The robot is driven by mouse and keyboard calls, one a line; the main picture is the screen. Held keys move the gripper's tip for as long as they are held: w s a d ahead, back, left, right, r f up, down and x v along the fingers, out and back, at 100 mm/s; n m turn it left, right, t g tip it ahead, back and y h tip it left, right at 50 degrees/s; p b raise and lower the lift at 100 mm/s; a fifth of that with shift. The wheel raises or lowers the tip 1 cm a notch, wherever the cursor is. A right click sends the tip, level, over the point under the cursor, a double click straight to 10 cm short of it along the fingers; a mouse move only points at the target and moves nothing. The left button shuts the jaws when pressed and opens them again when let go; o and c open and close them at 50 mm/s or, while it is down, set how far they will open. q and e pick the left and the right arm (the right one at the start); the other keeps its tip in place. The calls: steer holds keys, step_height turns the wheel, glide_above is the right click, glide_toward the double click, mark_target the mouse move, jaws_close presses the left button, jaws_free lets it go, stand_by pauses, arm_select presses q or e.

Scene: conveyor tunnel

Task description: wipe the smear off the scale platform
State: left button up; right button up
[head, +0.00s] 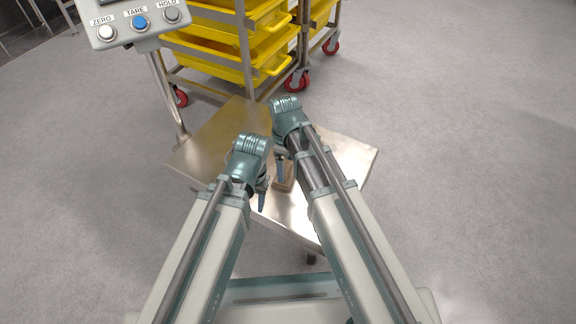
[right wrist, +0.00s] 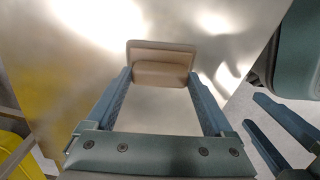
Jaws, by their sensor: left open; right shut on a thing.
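The scale platform (head: 345,162) is a flat, shiny metal plate below both arms. My right gripper (head: 284,168) is over its middle, shut on a tan block (head: 285,185). In the right wrist view the block (right wrist: 162,72) sits between the two fingertips, against or just above the metal; I cannot tell which. My left gripper (head: 262,192) is open and empty, close to the left of the right one. Its fingers also show at the right of the right wrist view (right wrist: 275,125). I cannot make out a smear among the bright reflections, and my arms hide part of the plate.
The scale's control panel (head: 138,24) with ZERO, TARE and HOLD buttons stands on a post (head: 165,95) at the platform's left. A rack with yellow trays (head: 235,50) and red wheels stands just behind. The grey floor at the right (head: 470,150) is clear.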

steer(key=shift+w+a, duration=0.55)
steer(key=shift+a, duration=0.3)
steer(key=shift+w+a, duration=0.55)
steer(key=shift+a, duration=0.25)
steer(key=shift+w+d, duration=0.1)
steer(key=shift+w+d, duration=0.45)
steer(key=shift+w, duration=0.15)
steer(key=shift+s+d, duration=0.6)
steer(key=shift+d, duration=0.2)
steer(key=shift+s+d, duration=0.55)
steer(key=shift+d, duration=0.25)
steer(key=shift+s+d+f, duration=0.1)
steer(key=shift+s+d, duration=0.45)
steer(key=shift+d, duration=0.25)
steer(key=shift+s+d, duration=0.55)
steer(key=shift+d, duration=0.25)
steer(key=shift+s+d, duration=0.5)
steer(key=shift+d, duration=0.3)
steer(key=shift+s+d, duration=0.5)
steer(key=shift+d, duration=0.3)
